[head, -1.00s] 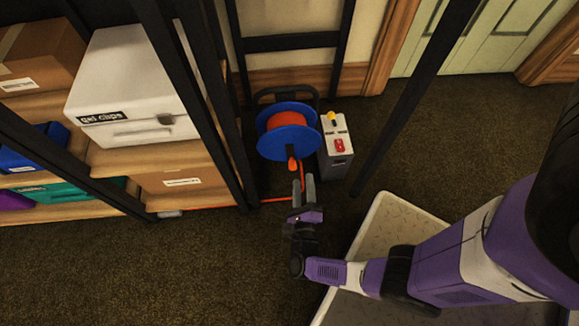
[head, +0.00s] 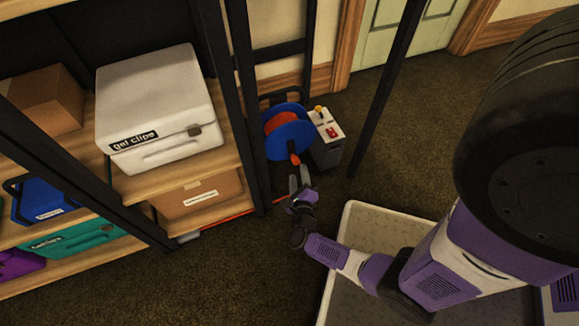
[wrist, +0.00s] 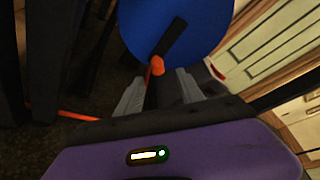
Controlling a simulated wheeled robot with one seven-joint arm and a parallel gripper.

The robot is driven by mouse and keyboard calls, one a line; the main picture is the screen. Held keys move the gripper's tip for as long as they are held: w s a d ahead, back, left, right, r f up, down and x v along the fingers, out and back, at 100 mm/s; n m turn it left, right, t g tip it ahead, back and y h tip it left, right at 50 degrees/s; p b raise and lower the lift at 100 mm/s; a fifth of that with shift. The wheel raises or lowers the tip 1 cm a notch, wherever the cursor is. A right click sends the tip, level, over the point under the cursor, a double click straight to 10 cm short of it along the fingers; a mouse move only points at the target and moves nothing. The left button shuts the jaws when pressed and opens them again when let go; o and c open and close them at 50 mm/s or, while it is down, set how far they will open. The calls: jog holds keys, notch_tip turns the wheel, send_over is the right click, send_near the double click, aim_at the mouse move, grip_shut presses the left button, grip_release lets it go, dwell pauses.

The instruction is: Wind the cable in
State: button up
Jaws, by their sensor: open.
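The cable reel (head: 289,131) has blue discs and an orange winding, and stands on the floor beside the shelf. Its orange crank knob (head: 295,160) sticks out at the front; in the wrist view the knob (wrist: 157,66) shows on a black crank arm in front of the blue disc (wrist: 185,30). My gripper (head: 299,177) is open, its two grey fingers on either side of the knob in the wrist view (wrist: 160,88). I cannot tell whether they touch it. The orange cable (wrist: 75,115) runs off left along the floor.
A grey box with a red switch and yellow knob (head: 327,151) stands right of the reel. Black shelf posts (head: 243,100) rise close on its left. The shelf holds a white "gel clips" case (head: 160,105) and several boxes. Carpet (head: 420,150) is clear to the right.

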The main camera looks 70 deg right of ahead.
aim_at(296, 164)
jog(key=shift+w+d+f, duration=0.3)
jog(key=shift+f, duration=0.05)
jog(key=b+x, duration=0.3)
jog(key=x, duration=0.3)
jog(key=shift+a+f, duration=0.1)
jog(key=shift+w+d, duration=0.2)
jog(key=shift+d, duration=0.3)
grip_shut()
jog(key=shift+w, duration=0.1)
dwell(0.6)
